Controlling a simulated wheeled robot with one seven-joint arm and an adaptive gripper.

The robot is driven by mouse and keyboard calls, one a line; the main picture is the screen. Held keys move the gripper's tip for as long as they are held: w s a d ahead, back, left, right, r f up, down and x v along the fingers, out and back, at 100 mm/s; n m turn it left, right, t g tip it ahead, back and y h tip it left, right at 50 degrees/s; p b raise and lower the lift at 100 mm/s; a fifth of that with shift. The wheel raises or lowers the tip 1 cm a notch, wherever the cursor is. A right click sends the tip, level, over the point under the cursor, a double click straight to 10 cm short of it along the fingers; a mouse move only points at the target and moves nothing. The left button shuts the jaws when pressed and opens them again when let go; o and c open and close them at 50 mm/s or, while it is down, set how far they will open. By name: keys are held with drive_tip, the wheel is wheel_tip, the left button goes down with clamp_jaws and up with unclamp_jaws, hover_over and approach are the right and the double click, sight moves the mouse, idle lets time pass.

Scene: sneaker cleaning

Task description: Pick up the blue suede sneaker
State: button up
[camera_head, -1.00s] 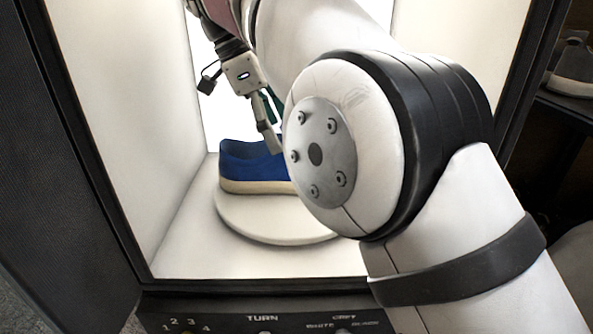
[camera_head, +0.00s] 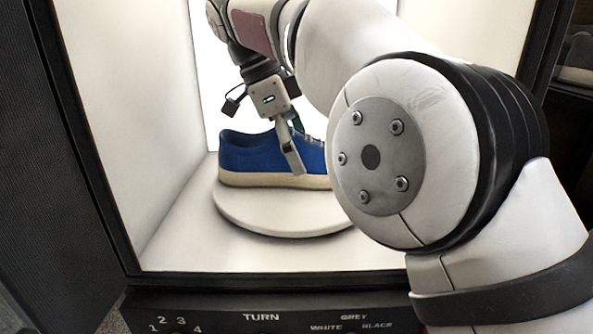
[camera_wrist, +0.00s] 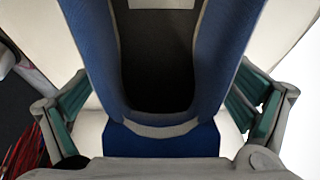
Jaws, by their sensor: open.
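The blue suede sneaker (camera_head: 258,158) has a cream sole and sits upright on a round white turntable (camera_head: 262,219) inside a white-walled box. My arm hides its right end in the head view. My gripper (camera_head: 297,160) is at the shoe's middle, one finger in front of its near side. In the wrist view the sneaker (camera_wrist: 94,45) fills the middle, with its dark opening toward the camera. My gripper (camera_wrist: 160,118) is open there, with a green-padded finger on each side of the shoe. Whether the pads touch it cannot be told.
The box's left wall (camera_head: 125,110) and dark frame stand left of my arm. A panel (camera_head: 265,318) with printed labels runs along the front edge. Another shoe (camera_head: 577,58) sits on a dark shelf outside at the right.

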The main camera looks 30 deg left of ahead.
drive_tip(key=c, duration=1.6)
drive_tip(key=shift+c, duration=0.2)
drive_tip(key=shift+r, duration=0.25)
